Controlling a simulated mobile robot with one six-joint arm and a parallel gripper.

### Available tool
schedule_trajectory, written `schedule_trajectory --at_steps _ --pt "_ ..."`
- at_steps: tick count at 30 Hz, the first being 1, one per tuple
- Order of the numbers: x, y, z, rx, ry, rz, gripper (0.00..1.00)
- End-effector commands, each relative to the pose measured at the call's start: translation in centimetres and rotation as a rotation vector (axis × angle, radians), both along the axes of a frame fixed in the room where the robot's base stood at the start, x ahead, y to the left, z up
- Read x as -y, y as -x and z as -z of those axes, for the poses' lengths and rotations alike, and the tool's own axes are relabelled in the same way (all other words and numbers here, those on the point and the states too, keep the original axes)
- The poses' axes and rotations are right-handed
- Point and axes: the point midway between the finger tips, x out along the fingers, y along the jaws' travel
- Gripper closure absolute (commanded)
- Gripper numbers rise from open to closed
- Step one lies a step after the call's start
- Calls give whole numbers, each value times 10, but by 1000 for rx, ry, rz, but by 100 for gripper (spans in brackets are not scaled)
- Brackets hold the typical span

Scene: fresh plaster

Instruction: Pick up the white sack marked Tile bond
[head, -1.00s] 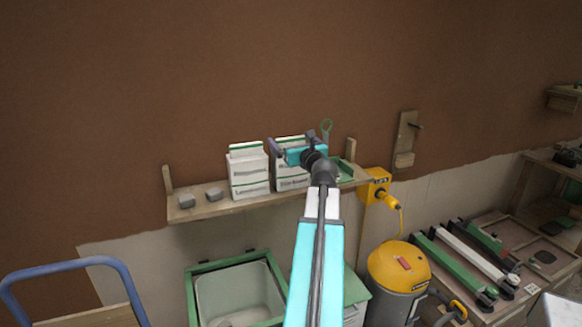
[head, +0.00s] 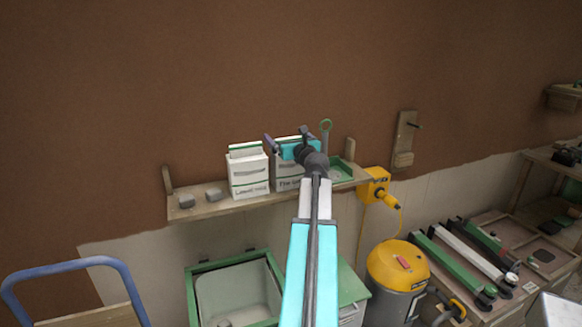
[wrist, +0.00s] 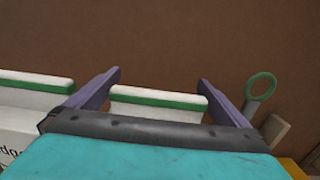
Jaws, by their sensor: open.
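The white sack with a green top band (head: 285,172) stands upright on the wall shelf, partly hidden by my gripper. Its label begins like "Tile", the rest is covered. My gripper (head: 294,137) is open at its top. In the wrist view, the sack's white and green top edge (wrist: 158,101) lies between the two spread purple fingers of my gripper (wrist: 160,77), with a gap on each side. I cannot tell how deep the fingers reach beside it.
A similar white sack (head: 248,175) stands close on the left; its edge also shows in the wrist view (wrist: 35,82). A green tray (head: 341,171) and a green ring-handled tool (head: 326,126) are close on the right. Grey blocks (head: 187,201) lie at the shelf's left end.

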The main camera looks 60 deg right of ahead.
Motion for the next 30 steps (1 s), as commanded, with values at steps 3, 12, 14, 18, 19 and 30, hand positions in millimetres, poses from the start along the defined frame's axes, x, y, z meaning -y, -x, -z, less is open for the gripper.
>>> schedule_trajectory --at_steps 3,12,14,18,19,30 --pt "0 0 0 0 0 0 0" --pt "0 0 0 0 0 0 35" --pt "0 0 0 0 0 0 46" --pt "0 0 0 0 0 0 69" --pt "0 0 0 0 0 0 74" --pt "0 -1 -4 3 1 0 77"
